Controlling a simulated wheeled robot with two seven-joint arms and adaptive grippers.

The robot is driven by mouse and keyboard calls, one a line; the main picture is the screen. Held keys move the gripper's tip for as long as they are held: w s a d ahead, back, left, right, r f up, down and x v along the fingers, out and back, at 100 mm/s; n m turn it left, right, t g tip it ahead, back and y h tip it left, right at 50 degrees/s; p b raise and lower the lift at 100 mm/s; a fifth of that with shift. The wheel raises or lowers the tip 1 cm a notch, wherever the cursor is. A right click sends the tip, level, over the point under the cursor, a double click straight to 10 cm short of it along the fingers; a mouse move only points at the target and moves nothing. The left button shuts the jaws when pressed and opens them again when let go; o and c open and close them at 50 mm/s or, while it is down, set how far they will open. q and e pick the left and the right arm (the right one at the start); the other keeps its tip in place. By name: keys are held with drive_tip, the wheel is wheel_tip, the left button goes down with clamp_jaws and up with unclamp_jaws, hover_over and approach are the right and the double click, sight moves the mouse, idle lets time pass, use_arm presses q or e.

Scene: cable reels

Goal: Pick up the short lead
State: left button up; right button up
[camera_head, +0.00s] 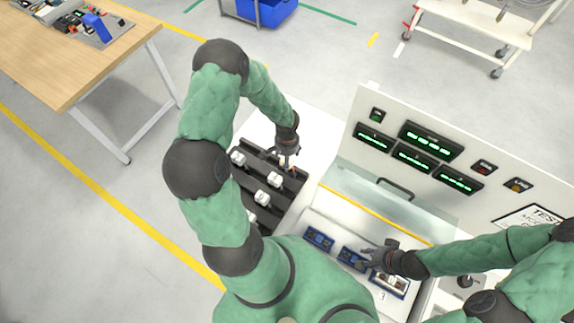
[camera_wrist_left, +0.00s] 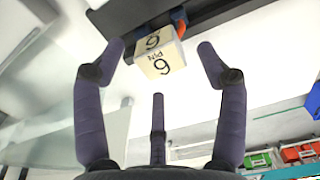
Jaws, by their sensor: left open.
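A white block marked "6 PIN" (camera_wrist_left: 158,62), with a bit of orange cable beside it, sits at a dark rack in the left wrist view. I cannot tell for sure that it is the short lead. My left gripper (camera_head: 287,156) is over the far end of the dark rack (camera_head: 247,182). Its fingers are spread, with the block ahead between the fingertips and no clear grip on it. Other white blocks (camera_head: 262,197) sit in the rack. My right gripper (camera_head: 377,257) has spread fingers over the blue sockets and looks empty.
Blue sockets (camera_head: 319,239) line the white bench top. A white test panel with green displays (camera_head: 427,140) and a clear guard (camera_head: 385,207) stand to the right. A wooden table (camera_head: 90,62) is at upper left, a white cart (camera_head: 468,22) at upper right.

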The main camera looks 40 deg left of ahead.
use_arm(q)
wheel_tip(320, 180, down, 2)
clamp_jaws()
idle(0.4)
drive_tip(key=shift+r, duration=0.15)
wheel_tip(320, 180, up, 9)
drive_tip(key=shift+w+f, duration=0.1)
drive_tip(key=shift+r+p, duration=0.45)
drive_tip(key=shift+r, duration=1.05)
